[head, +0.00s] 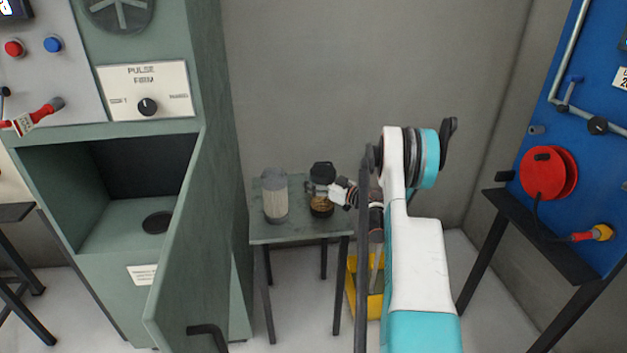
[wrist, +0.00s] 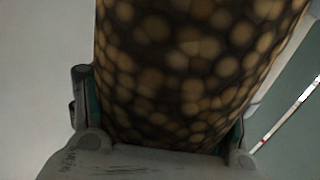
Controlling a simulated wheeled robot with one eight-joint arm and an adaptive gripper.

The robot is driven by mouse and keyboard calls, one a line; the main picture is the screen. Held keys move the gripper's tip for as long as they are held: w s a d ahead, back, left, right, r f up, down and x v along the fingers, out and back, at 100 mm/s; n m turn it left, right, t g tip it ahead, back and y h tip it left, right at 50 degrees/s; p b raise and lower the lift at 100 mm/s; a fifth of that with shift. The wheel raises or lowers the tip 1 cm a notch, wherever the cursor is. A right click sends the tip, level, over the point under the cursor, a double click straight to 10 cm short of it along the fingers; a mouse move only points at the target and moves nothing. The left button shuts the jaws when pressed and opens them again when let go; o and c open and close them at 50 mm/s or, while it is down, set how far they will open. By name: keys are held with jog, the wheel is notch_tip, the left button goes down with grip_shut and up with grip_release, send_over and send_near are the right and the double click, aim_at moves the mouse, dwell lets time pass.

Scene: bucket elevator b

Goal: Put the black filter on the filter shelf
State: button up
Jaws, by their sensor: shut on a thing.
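The black filter (head: 322,173) is a dark cylinder with a black cap and a brownish lower part. It is upright over the right side of the small green filter shelf (head: 297,231). I cannot tell whether its base touches the top. My gripper (head: 336,192) comes from the right and is shut on it. In the wrist view, a dark mesh body with tan cells, the black filter (wrist: 190,60), fills the space between my two fingers (wrist: 160,118). Its ends are out of that view.
A pale grey filter (head: 275,197) stands on the shelf just left of the black one. A green cabinet (head: 215,150) with its door (head: 190,250) open is at left. A yellow object (head: 366,300) is on the floor. A blue panel (head: 590,110) with a red reel stands at right.

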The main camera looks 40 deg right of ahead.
jog(key=o, duration=1.6)
jog(key=shift+f, duration=0.1)
jog(key=shift+r, duration=0.2)
jog(key=p+v, duration=0.4)
jog(key=v, duration=0.8)
